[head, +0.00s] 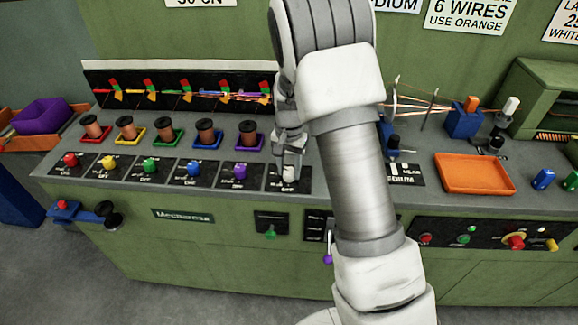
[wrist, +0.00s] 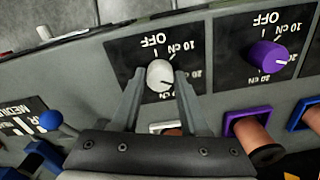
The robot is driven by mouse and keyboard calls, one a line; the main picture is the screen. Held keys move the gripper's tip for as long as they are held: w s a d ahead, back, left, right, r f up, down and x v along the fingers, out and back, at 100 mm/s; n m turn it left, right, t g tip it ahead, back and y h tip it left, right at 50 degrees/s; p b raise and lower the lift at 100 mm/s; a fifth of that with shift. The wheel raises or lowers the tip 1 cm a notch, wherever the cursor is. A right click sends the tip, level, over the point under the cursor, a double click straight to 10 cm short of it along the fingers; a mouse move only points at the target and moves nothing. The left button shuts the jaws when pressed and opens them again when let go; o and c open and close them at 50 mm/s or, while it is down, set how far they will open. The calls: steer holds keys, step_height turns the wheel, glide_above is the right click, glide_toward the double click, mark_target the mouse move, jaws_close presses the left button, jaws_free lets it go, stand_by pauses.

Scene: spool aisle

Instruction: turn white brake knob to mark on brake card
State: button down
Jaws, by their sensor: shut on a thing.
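The white brake knob (head: 289,173) is at the right end of the row of coloured knobs on the bench front. In the wrist view the white knob (wrist: 159,75) stands on a black dial plate marked OFF, 10 cN and 20, upside down in that picture. My gripper (wrist: 161,80) is shut on the knob, one finger on each side. In the head view my gripper (head: 290,160) comes down on it from above. The knob's pointer direction is hard to make out. A white card (head: 200,2) on the wall, cut by the top edge, seems to read 30 cN.
The purple knob (head: 239,172) is the nearest neighbour on the left, with a purple spool holder (head: 249,142) behind it. A MEDIUM plate (head: 403,174) with a lever and an orange tray (head: 474,173) lie to the right. My arm hides part of the bench.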

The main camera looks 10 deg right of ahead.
mark_target(289, 171)
steer(key=m+p, duration=0.2)
steer(key=m, duration=0.3)
steer(key=shift+r+m, duration=0.1)
steer(key=shift+m, duration=0.2)
steer(key=shift+m+p, duration=0.85)
steer(key=shift+m, duration=1.35)
steer(key=shift+c, duration=2.1)
jaws_free()
step_height(289, 171, up, 17)
steer(key=p, duration=0.1)
steer(key=shift+r, duration=0.15)
